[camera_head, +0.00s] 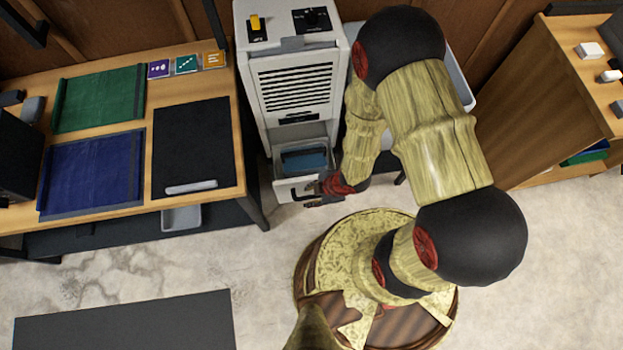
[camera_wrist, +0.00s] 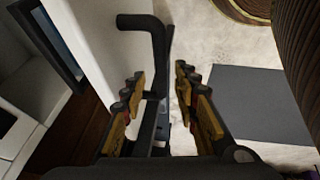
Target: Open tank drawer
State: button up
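The white appliance (camera_head: 300,85) stands against the wall, with a vent grille on its front. Its tank drawer (camera_head: 287,187) at the bottom is out part way, and a blue-grey tank (camera_head: 304,159) shows inside. A black bar handle (camera_head: 299,195) is on the drawer front. My gripper (camera_head: 318,195) is at the right end of this handle. In the wrist view, my gripper (camera_wrist: 161,92) has its fingers apart, with the black handle (camera_wrist: 158,50) running between them. Gaps show beside the bar; contact cannot be seen.
A wooden desk (camera_head: 90,201) with green and blue mats stands at left, close to the appliance. A wooden cabinet (camera_head: 535,110) stands at right. A grey bin (camera_head: 458,80) is behind my arm. A dark floor mat (camera_head: 125,322) lies front left. Pale floor is clear before the drawer.

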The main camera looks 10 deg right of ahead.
jog(key=v, duration=1.2)
dwell(0.6)
